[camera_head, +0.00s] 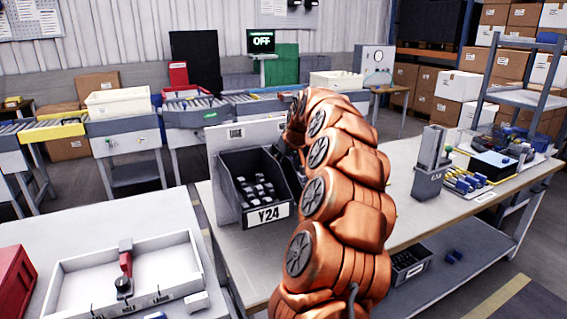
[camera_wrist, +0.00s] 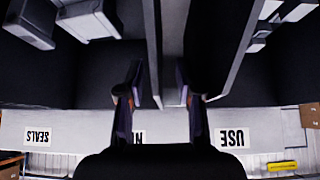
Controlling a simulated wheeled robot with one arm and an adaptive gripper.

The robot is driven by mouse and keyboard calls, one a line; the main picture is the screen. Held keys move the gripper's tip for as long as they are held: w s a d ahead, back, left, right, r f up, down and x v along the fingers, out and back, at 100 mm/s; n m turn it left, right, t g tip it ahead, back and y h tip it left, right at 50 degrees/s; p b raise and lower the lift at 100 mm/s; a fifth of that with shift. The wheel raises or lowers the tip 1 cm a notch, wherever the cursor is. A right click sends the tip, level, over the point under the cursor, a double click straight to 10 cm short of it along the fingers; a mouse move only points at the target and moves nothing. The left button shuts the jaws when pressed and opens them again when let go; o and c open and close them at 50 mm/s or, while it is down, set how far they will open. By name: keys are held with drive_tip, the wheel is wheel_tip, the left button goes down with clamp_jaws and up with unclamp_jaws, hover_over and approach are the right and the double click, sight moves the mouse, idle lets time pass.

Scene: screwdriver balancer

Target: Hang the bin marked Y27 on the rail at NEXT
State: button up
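No label reading Y27 is legible in either view. My gripper (camera_wrist: 160,88) shows in the wrist view with its fingers apart; the head view hides it behind my orange arm. Thin dark walls run up between and beside the fingers; I cannot tell whether a finger touches them. A pale strip behind, seen upside down, carries the labels SEALS (camera_wrist: 37,137) and USE (camera_wrist: 232,138). A label between them is mostly hidden by a finger.
A dark bin (camera_head: 408,265) with an unreadable label sits on the bench's lower shelf. A grey holder (camera_head: 431,165) and a tray of small parts (camera_head: 470,180) stand on the right. A white tray (camera_head: 75,309) with a red-handled tool lies at front left.

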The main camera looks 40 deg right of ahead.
drive_tip(key=v, duration=1.1)
drive_tip(key=shift+a+r, duration=0.1)
drive_tip(key=shift+r, duration=0.1)
drive_tip(key=p+v, duration=0.1)
drive_tip(key=v, duration=0.4)
drive_tip(key=shift+r, duration=0.4)
